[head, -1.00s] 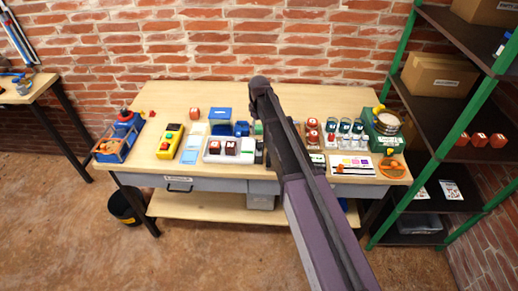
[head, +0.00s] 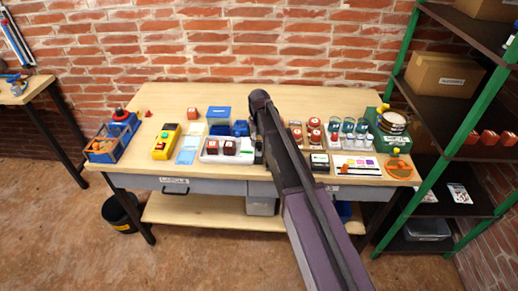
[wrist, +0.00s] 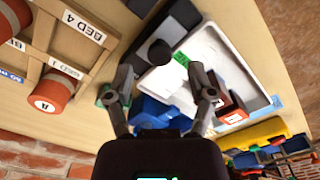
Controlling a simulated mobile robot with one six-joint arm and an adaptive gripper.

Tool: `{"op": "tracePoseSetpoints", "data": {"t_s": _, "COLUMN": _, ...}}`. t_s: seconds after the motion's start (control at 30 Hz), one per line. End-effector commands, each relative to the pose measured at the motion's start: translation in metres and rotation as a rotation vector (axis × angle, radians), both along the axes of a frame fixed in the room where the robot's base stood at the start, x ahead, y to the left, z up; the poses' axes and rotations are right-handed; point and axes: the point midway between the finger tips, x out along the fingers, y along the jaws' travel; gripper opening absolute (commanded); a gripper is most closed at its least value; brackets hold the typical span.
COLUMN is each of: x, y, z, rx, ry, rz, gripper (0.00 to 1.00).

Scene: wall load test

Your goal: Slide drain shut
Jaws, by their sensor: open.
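No part carries a readable drain label, so I cannot tell for sure which one is the drain. A black round knob (wrist: 160,52) stands on a dark grey block beside a white tray (wrist: 218,48) in the wrist view, with a small green label nearby. The white tray (head: 212,155) is on the bench in the head view, with dark red cubes in it. My gripper (wrist: 158,94) is open and empty above the bench, its fingers spread either side of the area below the knob. In the head view my arm hides the gripper.
Blue blocks (wrist: 155,108) lie beyond the fingers in the wrist view. Red cylinders in a wooden rack (wrist: 62,88) stand at left. On the bench (head: 165,98) are a yellow box (head: 166,142), a blue crate (head: 113,142) and a green machine (head: 388,128). The bench's back strip is mostly clear.

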Motion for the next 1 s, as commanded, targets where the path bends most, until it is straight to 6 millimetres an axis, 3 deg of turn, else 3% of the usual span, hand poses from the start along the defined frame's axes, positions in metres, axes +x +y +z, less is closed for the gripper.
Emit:
{"op": "tracePoseSetpoints", "data": {"t_s": 0.3, "x": 0.0, "y": 0.0, "z": -0.022, "rx": 0.0, "ry": 0.0, "rz": 0.0, "gripper": 0.7}}
{"op": "tracePoseSetpoints", "data": {"t_s": 0.8, "x": 0.0, "y": 0.0, "z": -0.025, "rx": 0.0, "ry": 0.0, "rz": 0.0, "gripper": 0.7}}
{"op": "tracePoseSetpoints", "data": {"t_s": 0.83, "x": 0.0, "y": 0.0, "z": -0.025, "rx": 0.0, "ry": 0.0, "rz": 0.0, "gripper": 0.67}}
{"op": "tracePoseSetpoints", "data": {"t_s": 1.0, "x": 0.0, "y": 0.0, "z": -0.025, "rx": 0.0, "ry": 0.0, "rz": 0.0, "gripper": 0.17}}
